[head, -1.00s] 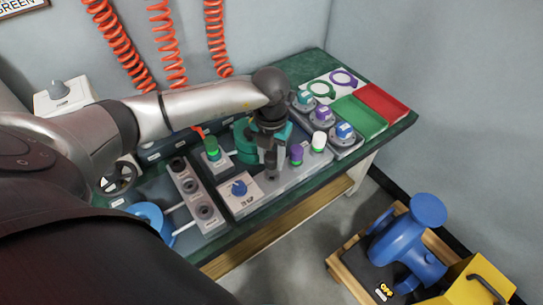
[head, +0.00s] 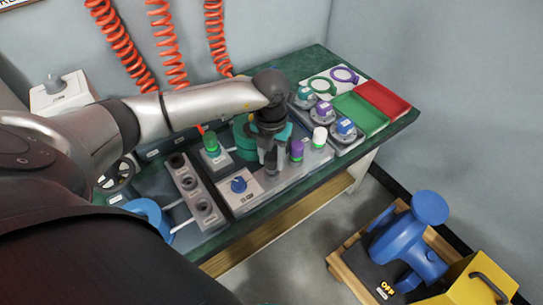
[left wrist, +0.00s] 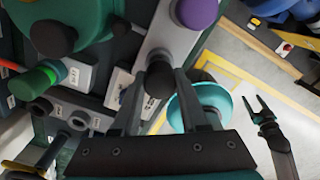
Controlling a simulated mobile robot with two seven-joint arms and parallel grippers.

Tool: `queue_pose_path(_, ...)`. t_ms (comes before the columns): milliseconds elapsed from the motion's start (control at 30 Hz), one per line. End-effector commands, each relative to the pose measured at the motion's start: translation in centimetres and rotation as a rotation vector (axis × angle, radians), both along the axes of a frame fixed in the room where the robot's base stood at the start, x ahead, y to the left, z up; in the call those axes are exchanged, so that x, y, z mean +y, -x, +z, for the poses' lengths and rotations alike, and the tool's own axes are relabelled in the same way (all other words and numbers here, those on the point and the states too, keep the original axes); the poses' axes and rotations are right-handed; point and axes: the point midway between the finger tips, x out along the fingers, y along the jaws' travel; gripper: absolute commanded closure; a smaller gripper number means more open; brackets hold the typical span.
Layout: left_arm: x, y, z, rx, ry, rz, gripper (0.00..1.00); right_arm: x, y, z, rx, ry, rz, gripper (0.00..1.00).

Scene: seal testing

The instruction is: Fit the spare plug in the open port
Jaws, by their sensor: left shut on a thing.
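My left gripper (head: 270,163) points down over the grey manifold bar (head: 309,157), left of its purple plug (head: 296,150) and white plug (head: 319,137). In the left wrist view my left gripper (left wrist: 159,82) has its fingers closed on a dark, round-topped plug (left wrist: 159,78). The plug stands at the bar (left wrist: 163,42), in line with the purple plug (left wrist: 196,13). The port under it is hidden, and I cannot tell how deep it sits. What looks like my right gripper (left wrist: 262,107) hangs clear of the bench, prongs apart and empty.
A grey block (head: 183,173) with dark round holes is further left. Green (head: 361,113) and red (head: 384,97) trays are at the far right.

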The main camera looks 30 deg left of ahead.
Motion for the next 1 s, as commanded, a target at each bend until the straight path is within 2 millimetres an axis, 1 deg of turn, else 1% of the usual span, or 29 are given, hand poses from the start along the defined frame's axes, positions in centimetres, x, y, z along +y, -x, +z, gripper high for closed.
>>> queue_pose_path(500, -0.02, 0.01, -1.12, 0.0, 0.0, -0.001, 1.0, -0.01, 0.0, -0.77, 0.0, 0.0, 0.0, 0.29)
queue_pose_path(533, -0.02, 0.01, -1.13, 0.0, 0.0, -0.001, 0.56, -0.01, 0.0, -0.77, 0.0, 0.0, 0.0, 0.29)
queue_pose_path(833, -0.02, 0.0, -1.04, 0.0, 0.0, 0.0, 0.22, -0.01, 0.0, -0.71, 0.0, 0.0, 0.0, 0.29)
queue_pose_path(1000, -0.01, -0.01, -1.04, 0.0, 0.0, 0.0, 0.22, -0.01, 0.0, -0.71, 0.0, 0.0, 0.0, 0.29)
